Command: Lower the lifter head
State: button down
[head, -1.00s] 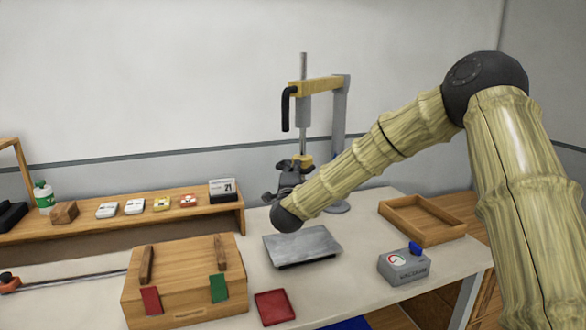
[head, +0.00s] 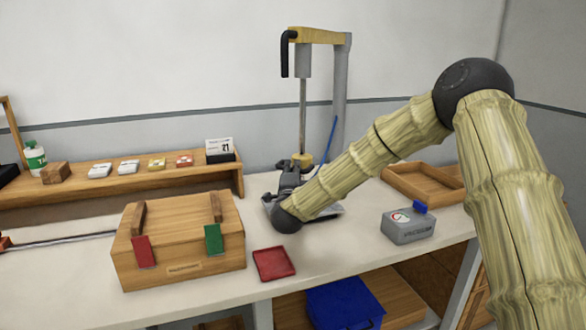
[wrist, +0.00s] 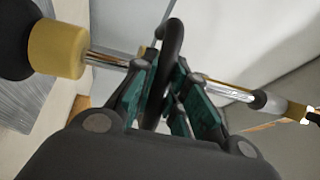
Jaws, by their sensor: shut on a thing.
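The lifter stands at the back of the bench, with a grey post (head: 341,95), a yellow top arm (head: 318,36) and a shiny vertical rod (head: 303,115). Its head has a yellow collar (head: 303,159) low on the rod; the lower part is hidden by my arm. In the wrist view the collar (wrist: 57,50) and a black part show at left. My gripper (head: 288,178) is beside the head, low over the grey plate (head: 330,212), which is mostly hidden. Its teal fingers (wrist: 165,90) are shut on a black curved handle (wrist: 172,42); the rod passes behind them.
A wooden box (head: 180,255), a red tray (head: 273,264) and a grey gauge box (head: 408,227) stand on the bench. A wooden tray (head: 425,183) is at right, a shelf (head: 120,182) at left. A blue bin (head: 345,303) is below the bench.

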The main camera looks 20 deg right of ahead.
jog(key=shift+f, duration=0.1)
jog(key=c, duration=1.4)
grip_release()
jog(key=v, duration=1.2)
jog(key=shift+d, duration=0.1)
